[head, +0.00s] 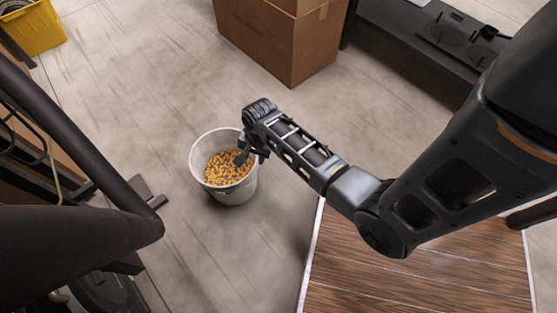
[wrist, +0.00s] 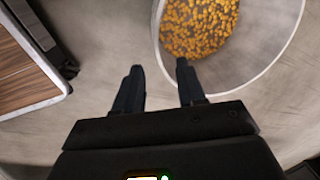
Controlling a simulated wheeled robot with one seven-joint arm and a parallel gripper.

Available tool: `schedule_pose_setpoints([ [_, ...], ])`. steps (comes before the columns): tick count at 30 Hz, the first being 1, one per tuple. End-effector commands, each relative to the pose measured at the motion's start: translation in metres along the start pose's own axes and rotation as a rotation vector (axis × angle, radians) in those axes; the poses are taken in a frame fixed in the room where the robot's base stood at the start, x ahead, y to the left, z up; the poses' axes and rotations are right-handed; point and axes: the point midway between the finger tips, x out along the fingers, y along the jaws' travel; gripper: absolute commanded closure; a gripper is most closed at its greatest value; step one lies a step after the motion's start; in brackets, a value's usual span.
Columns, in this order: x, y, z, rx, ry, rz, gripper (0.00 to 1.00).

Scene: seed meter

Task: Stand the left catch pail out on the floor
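A pale grey metal pail (head: 238,193) filled with yellow-orange seeds (head: 228,168) stands upright on the bare floor in the head view. In the wrist view the pail's rim and pale inner wall (wrist: 272,50) show at the top right, with the seeds (wrist: 198,25) inside. My gripper (head: 253,157) is at the pail's right side, at rim height. In the wrist view my gripper (wrist: 158,72) has its two fingers well apart. One finger overlaps the pail's rim and the other is outside it. No grip on the wall shows. The pail's underside is hidden.
A brown cardboard box (head: 280,45) stands behind the pail. A dark frame with tubes (head: 75,150) is at the left, close to the pail. A wooden-topped platform (head: 400,275) lies at the lower right. A yellow bin (head: 32,28) is far left. Open floor (head: 130,60) lies behind the pail.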

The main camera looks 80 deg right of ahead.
Motion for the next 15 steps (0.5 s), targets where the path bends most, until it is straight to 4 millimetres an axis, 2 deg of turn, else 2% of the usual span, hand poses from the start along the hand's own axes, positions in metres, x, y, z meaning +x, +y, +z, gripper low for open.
schedule_pose_setpoints([
  [4, 0.001, 0.008, 0.008, -0.042, 0.015, -0.018, 0.6],
  [8, -0.002, 0.027, 0.03, -0.179, 0.072, -0.087, 0.6],
  [11, -0.013, 0.047, 0.053, -0.336, 0.139, -0.168, 0.6],
  [15, -0.045, 0.072, 0.083, -0.565, 0.242, -0.293, 0.6],
])
